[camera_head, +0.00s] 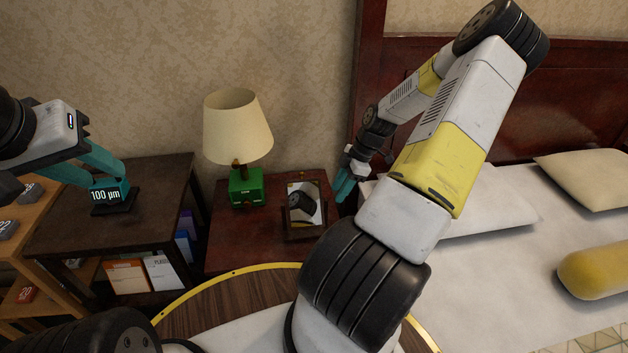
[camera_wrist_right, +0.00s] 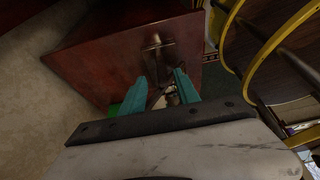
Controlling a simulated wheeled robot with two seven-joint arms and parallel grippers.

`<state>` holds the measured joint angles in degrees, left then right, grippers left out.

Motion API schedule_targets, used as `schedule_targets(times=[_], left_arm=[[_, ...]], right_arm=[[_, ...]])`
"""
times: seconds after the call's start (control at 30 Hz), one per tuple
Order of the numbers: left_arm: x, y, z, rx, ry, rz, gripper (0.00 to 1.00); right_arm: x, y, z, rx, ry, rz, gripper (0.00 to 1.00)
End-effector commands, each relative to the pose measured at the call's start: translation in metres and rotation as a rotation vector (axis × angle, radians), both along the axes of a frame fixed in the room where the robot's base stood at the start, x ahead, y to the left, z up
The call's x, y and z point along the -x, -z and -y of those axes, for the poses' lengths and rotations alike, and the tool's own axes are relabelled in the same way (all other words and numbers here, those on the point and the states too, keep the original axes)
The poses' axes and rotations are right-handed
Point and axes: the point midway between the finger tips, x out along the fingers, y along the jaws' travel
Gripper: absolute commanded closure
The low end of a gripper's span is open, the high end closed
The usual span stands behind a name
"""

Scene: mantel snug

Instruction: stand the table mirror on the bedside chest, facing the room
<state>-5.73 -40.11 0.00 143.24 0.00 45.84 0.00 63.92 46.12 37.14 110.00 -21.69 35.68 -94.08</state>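The table mirror (camera_head: 303,205), a dark-framed upright pane on a stand, stands on the reddish bedside chest (camera_head: 240,240), near its right side. Its glass faces the head camera and reflects something dark and white. My right gripper (camera_head: 344,182) is just right of the mirror, apart from it in the head view. In the right wrist view its teal fingers (camera_wrist_right: 160,82) are spread, with the mirror's dark stand (camera_wrist_right: 157,48) beyond the tips.
A green-based lamp (camera_head: 245,188) stands on the chest, left of the mirror. A dark shelf unit (camera_head: 60,220) with books is at left. The bed (camera_head: 500,270) with pillows lies at right. A round yellow-rimmed table (camera_head: 215,300) is in front of the chest.

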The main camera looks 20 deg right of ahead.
Motion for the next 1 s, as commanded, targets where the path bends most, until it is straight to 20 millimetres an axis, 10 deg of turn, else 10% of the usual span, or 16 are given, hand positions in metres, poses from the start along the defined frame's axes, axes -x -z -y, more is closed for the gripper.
schedule_targets(times=[0.37,0.67,1.0], left_arm=[[0.000,0.000,0.000,0.000,0.000,0.000,0.64],[0.000,0.000,0.000,0.000,0.000,0.000,0.64],[0.000,0.000,0.000,0.000,0.000,0.000,0.64]], right_arm=[[0.001,-0.057,-0.012,0.081,0.059,-0.056,0.62],[0.022,-0.185,-0.078,0.275,0.416,-0.085,0.62],[0.094,-0.307,-0.159,0.138,0.928,0.053,0.62]])
